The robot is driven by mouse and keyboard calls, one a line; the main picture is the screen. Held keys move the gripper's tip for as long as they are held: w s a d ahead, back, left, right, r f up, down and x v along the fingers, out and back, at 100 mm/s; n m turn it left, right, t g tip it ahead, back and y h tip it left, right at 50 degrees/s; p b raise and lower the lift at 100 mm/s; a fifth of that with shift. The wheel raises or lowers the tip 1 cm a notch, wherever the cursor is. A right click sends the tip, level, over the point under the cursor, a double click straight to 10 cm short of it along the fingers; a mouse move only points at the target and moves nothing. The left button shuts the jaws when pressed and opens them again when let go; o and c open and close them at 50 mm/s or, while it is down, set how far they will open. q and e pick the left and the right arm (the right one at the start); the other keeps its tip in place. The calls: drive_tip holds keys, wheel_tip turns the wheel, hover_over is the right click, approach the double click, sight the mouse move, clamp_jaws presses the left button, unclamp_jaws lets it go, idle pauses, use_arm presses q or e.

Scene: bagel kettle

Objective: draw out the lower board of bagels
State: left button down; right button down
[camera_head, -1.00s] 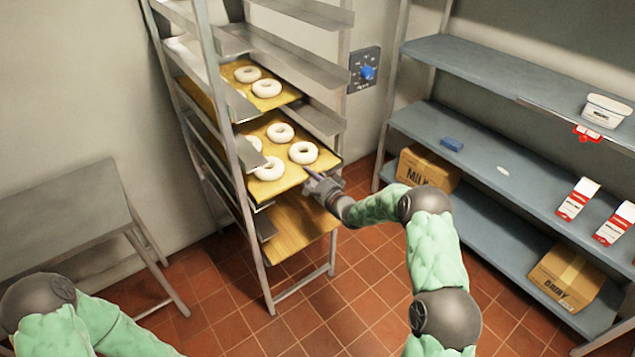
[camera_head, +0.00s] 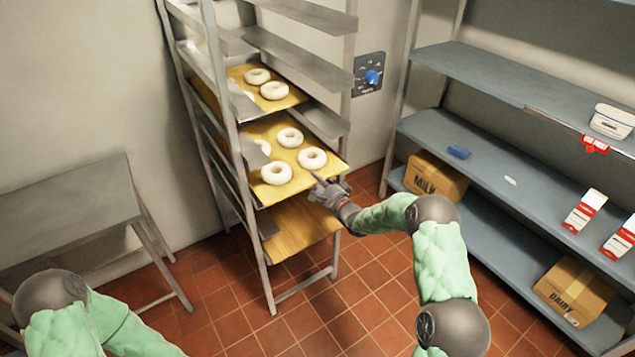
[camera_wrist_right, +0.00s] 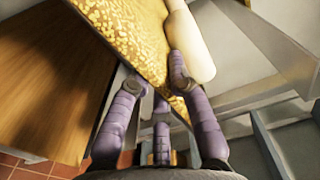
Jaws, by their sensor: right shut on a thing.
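The lower board of bagels (camera_head: 262,192) sits in the metal rack and carries several pale bagels (camera_head: 311,159). Its front right corner reaches the rack's front. My right gripper (camera_head: 321,186) is at that corner. In the right wrist view, the purple fingers (camera_wrist_right: 157,88) are shut on the edge of the yellow, grainy board (camera_wrist_right: 125,45), with a bagel (camera_wrist_right: 190,45) close to one finger. The upper board (camera_head: 285,101) holds bagels a level above. My left gripper is outside the views; only my left arm shows.
A bare wooden board (camera_head: 300,228) lies on the level below. The rack's upright post (camera_head: 229,120) stands left of the boards. A shelf unit (camera_head: 500,143) with boxes is at the right, and a grey table (camera_head: 65,210) is at the left. Tiled floor is clear in front.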

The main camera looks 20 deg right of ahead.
drive_tip(key=c, duration=1.2)
unclamp_jaws()
drive_tip(key=shift+o, duration=0.2)
drive_tip(key=p+v, duration=0.1)
drive_tip(key=v, duration=0.6)
drive_tip(key=shift+p, duration=0.4)
